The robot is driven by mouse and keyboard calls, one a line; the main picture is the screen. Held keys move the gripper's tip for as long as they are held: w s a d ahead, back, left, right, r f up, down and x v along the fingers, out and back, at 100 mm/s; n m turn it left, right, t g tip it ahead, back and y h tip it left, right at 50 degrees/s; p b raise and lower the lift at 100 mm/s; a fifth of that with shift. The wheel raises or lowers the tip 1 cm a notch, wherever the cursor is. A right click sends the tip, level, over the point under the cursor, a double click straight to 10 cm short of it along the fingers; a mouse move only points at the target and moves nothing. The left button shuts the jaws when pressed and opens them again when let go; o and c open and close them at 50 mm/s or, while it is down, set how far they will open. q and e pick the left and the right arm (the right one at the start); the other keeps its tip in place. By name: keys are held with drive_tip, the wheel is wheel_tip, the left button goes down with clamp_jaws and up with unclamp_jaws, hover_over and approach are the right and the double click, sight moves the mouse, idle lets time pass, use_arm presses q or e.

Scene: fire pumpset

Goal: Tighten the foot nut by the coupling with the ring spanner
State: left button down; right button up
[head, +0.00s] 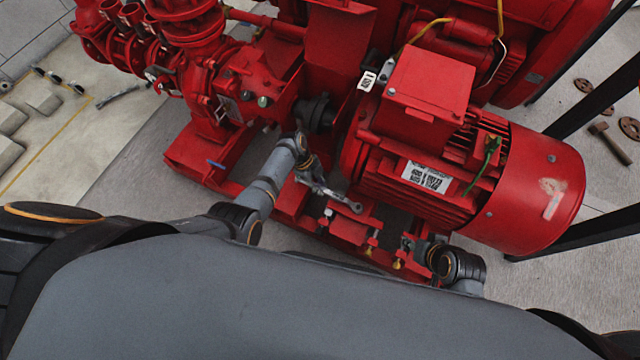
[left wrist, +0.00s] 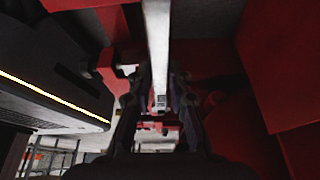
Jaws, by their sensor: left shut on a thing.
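My left gripper (head: 308,168) is shut on the ring spanner (head: 335,194), a grey metal bar that slopes down to the right. The spanner's ring end lies over the red motor's (head: 430,140) near foot area; I cannot tell whether it sits around a nut. The foot nut under it is not clearly seen. In the left wrist view the spanner (left wrist: 158,50) runs as a pale bar between the fingers (left wrist: 158,100). The dark coupling (head: 317,112) is behind the left gripper, between pump and motor. My right gripper (head: 415,247) is low by the motor base, mostly hidden; its jaws are unclear.
The red base frame (head: 200,165) runs under pump and motor. Small bolts with brass-coloured parts (head: 397,263) stand along its near edge. A hammer (head: 608,140) and round brown flanges (head: 629,127) lie on the floor at right. Dark posts (head: 590,105) stand at right.

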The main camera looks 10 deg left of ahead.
use_arm(q)
drive_tip(key=shift+r, duration=0.15)
use_arm(e)
drive_tip(key=shift+r, duration=0.15)
